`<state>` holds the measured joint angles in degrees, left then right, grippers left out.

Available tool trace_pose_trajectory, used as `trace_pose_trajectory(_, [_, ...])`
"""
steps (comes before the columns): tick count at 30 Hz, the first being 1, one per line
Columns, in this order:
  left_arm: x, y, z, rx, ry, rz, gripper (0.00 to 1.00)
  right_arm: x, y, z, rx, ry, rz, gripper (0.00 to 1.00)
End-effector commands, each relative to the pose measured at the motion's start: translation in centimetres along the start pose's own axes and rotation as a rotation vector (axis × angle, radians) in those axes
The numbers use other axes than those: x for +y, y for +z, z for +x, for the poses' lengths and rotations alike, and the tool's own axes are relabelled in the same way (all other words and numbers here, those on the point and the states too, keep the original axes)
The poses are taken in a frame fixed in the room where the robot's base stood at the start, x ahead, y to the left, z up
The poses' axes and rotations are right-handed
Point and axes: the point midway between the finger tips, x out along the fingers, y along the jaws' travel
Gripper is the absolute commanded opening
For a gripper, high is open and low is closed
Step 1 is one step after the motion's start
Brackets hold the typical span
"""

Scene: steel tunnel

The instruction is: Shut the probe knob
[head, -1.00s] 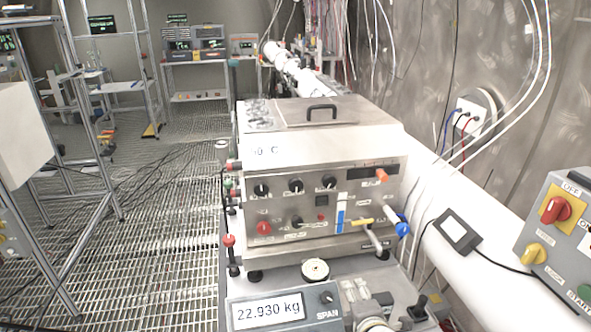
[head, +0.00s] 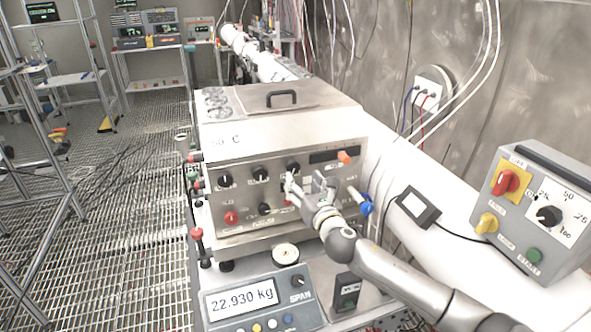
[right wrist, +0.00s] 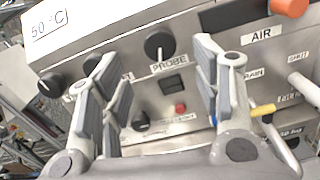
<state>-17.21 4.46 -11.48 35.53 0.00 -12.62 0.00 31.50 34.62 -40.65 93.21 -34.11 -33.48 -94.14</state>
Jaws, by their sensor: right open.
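The probe knob (head: 293,168) is a black round knob with a white pointer line on the front of a steel bath unit. It also shows in the right wrist view (right wrist: 159,45), above the PROBE label, its line pointing roughly down. My right gripper (head: 306,182) is in front of the panel. In the right wrist view my right gripper (right wrist: 160,75) is open and empty, its fingers on either side of the knob in the picture. I cannot tell the exact gap to the knob, but no finger visibly touches it. My left gripper is not in view.
More black knobs (head: 260,173) sit left on the panel. An orange knob (head: 345,157) and a blue-ended tap (head: 366,207) are at its right. A scale display (head: 240,299) stands below in front. A grey control box (head: 535,212) stands at right.

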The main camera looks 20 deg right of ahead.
Motion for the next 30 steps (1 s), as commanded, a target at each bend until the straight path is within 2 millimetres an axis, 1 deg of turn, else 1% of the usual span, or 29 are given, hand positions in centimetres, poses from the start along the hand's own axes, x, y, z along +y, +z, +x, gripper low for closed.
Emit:
trace_pose_trajectory(1, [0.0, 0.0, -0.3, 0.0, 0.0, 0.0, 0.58, 0.0, 0.2, 0.9, 0.0, -0.002, 0.002, 0.58])
trace_pose_trajectory(6, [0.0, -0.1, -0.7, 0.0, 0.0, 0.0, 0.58, 0.0, 0.2, 3.4, 0.0, -0.002, 0.004, 0.58])
trace_pose_trajectory(12, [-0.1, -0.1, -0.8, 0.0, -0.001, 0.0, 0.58, 0.0, 0.0, 5.5, 0.0, -0.001, 0.005, 0.58])
trace_pose_trajectory(18, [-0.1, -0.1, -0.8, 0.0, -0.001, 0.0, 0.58, 0.0, 0.0, 6.3, 0.001, 0.0, 0.003, 0.58])
trace_pose_trajectory(26, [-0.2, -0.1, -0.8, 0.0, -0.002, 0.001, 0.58, 0.0, 0.0, 6.4, 0.001, 0.0, 0.004, 0.58])
trace_pose_trajectory(27, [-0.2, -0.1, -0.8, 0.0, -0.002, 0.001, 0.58, 0.0, 0.0, 6.4, 0.001, 0.0, 0.004, 0.57])
trace_pose_trajectory(30, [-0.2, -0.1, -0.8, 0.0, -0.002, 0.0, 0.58, 0.0, 0.0, 6.4, 0.001, 0.0, 0.004, 0.44])
